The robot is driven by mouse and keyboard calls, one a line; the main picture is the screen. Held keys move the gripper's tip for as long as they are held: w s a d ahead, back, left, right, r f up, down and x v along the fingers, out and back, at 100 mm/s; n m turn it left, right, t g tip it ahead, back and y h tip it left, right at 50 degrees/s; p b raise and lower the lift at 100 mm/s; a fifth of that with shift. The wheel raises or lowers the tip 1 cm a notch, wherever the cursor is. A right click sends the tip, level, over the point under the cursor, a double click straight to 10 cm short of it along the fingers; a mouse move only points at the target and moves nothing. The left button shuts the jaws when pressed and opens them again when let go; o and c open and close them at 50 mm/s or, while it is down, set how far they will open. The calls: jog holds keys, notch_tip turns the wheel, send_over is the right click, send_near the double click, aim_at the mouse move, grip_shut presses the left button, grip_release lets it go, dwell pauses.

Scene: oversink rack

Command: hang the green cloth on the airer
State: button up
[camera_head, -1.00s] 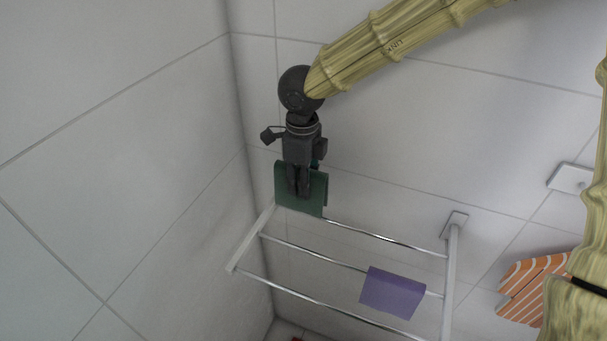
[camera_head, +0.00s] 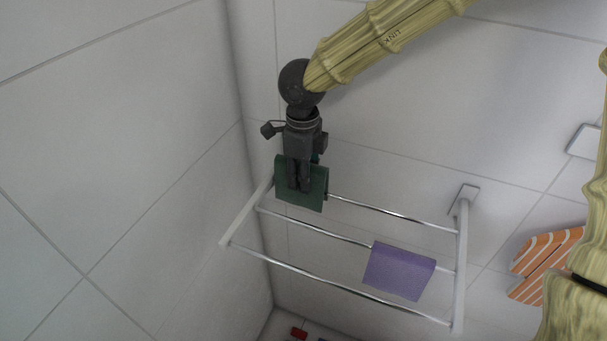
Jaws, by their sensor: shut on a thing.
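The green cloth (camera_head: 313,196) is held in my gripper (camera_head: 299,187), which points down and is shut on it. The cloth is at the left end of the airer's back rail, in front of that part of the rail. I cannot tell whether it touches or straddles the rail. The airer (camera_head: 238,222) is a white wall frame with three thin chrome rails. A purple cloth (camera_head: 399,271) hangs over its middle rail toward the right.
A tiled wall stands close at left of the airer. An orange striped cloth (camera_head: 541,258) hangs at the right, next to a white wall plate (camera_head: 585,142). A small red thing (camera_head: 298,333) lies far below. The front rail is bare.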

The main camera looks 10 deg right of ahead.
jog(key=shift+w+f+b, duration=0.15)
jog(key=shift+f+b, duration=0.45)
jog(key=shift+f, duration=2.25)
jog(key=o, duration=1.1)
